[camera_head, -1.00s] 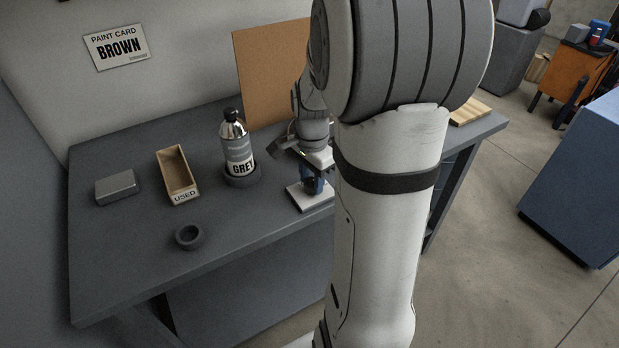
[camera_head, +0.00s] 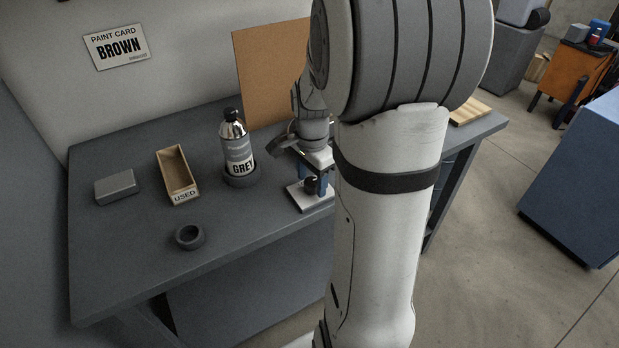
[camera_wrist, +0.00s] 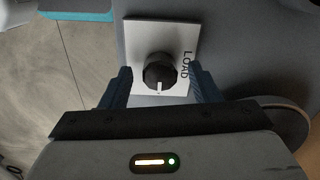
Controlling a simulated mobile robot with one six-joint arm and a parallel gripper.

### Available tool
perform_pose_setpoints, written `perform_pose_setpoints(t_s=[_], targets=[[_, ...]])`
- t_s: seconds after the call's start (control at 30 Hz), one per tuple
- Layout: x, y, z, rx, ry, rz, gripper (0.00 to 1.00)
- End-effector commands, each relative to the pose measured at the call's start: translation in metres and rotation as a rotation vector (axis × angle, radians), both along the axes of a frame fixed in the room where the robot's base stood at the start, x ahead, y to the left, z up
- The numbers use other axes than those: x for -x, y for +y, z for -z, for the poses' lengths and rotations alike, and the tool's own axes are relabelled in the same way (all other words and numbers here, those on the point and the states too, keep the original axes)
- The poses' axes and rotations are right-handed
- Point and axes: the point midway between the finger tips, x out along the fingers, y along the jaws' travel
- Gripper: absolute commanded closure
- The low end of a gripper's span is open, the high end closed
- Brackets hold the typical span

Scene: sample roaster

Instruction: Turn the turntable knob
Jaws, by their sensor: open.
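The turntable knob is a round black dial (camera_wrist: 160,72) with a white pointer line, on a white square plate (camera_wrist: 150,32) marked "LOAD". In the wrist view its pointer line faces the bottom of the picture, while "LOAD" is at the right. In the head view the knob (camera_head: 311,185) shows small on its plate (camera_head: 300,200), partly hidden by my arm. My gripper (camera_wrist: 160,80) is open, with one blue finger on each side of the knob. The gripper also shows above the plate in the head view (camera_head: 314,180).
A spray can marked "GREY" (camera_head: 235,145) stands in a dark ring holder (camera_head: 241,180) left of my gripper. A wooden "USED" tray (camera_head: 163,168), a grey box (camera_head: 116,187) and an empty ring (camera_head: 190,237) are farther left. A brown board (camera_head: 265,70) stands behind.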

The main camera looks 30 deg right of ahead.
Motion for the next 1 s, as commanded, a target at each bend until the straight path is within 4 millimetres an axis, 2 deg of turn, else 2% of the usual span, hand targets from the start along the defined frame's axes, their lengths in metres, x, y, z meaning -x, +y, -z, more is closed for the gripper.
perform_pose_setpoints(t_s=[0.17,0.5,0.6,1.0], targets=[[-0.001,0.0,-0.007,0.001,-0.002,0.0,0.44],[-0.001,0.0,-0.062,0.001,-0.003,0.0,0.44],[0.0,0.0,-0.072,0.001,-0.001,0.0,0.44],[0.0,0.0,-0.078,0.0,0.0,0.0,0.44]])
